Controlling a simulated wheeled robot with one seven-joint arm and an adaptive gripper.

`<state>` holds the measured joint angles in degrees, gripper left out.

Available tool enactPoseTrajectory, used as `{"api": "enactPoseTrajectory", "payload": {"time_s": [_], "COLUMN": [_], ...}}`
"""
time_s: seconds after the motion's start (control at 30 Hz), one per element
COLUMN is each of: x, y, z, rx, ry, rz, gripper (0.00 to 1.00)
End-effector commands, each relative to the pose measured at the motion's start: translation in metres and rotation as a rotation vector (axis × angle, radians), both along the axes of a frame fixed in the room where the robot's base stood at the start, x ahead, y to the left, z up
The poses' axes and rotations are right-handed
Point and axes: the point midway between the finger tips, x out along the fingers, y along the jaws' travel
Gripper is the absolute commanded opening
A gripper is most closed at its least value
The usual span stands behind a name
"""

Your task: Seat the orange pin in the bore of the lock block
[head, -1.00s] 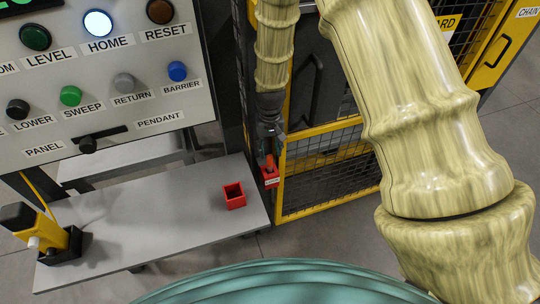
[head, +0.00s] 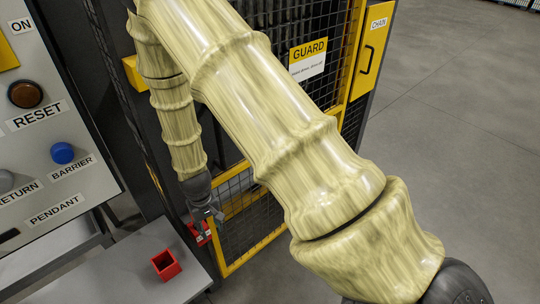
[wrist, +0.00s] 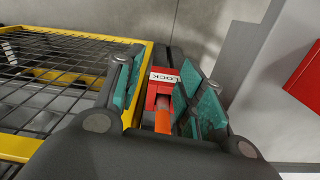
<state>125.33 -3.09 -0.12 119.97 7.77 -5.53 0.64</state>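The red lock block (wrist: 161,77) with a white LOCK label is ahead of my gripper in the wrist view. It also shows small in the head view (head: 202,238), partly behind my gripper (head: 205,213). The orange pin (wrist: 162,122) points at the block's face, between my fingers and close to the right one. How deep it sits in the bore is hidden. My gripper (wrist: 162,92) is open in the wrist view, its teal pads apart, with a gap between the pin and the left pad.
The yellow-framed mesh guard (head: 250,200) stands right beside the block. A red open-topped box (head: 166,264) sits on the grey shelf (head: 120,272) at lower left. The button panel (head: 55,140) is at left. Open floor (head: 460,120) lies to the right.

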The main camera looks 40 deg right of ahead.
Motion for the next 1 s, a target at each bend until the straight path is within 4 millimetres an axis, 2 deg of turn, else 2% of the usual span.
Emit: {"api": "enactPoseTrajectory", "payload": {"time_s": [0.03,0.1,0.3,0.5,0.6,0.77,1.0], "x": [-0.024,-0.054,-0.146,-0.231,-0.262,-0.286,-0.29], "y": [-0.003,-0.007,-0.015,-0.017,-0.017,-0.017,-0.017], "z": [-0.021,-0.046,-0.098,-0.124,-0.128,-0.13,-0.13], "rx": [-0.002,-0.005,-0.004,0.011,0.019,0.026,0.028], "ry": [0.011,0.014,0.014,0.01,0.007,0.002,-0.003], "rz": [0.005,0.013,0.037,0.056,0.06,0.064,0.064], "gripper": [0.39,0.39,0.39,0.39,0.39,0.39,0.39]}}
